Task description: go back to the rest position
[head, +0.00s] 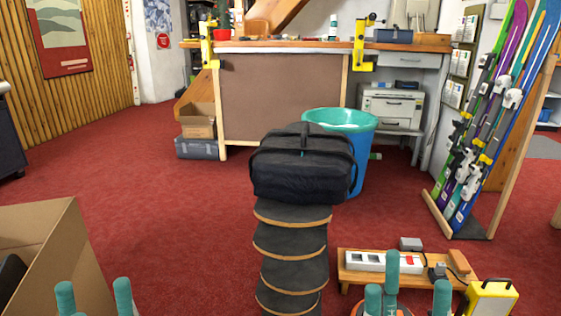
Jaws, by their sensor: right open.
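My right gripper (402,288) is at the bottom right of the head view, with three teal fingertips spread apart. It is open and I see nothing between the fingers. It shows in front of the low wooden bench with the power strip. My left gripper (94,297) is at the bottom left, next to the cardboard box. Only two of its teal fingertips show; the rest is below the picture edge, so its opening cannot be told.
A black bag (303,168) sits on dark stepped layers with wooden edges (292,238). A cardboard box (52,255) is at left, a low bench (350,275) at right, with a yellow box (488,299). Skis (487,120) lean at right. Red floor (160,200) is clear at left.

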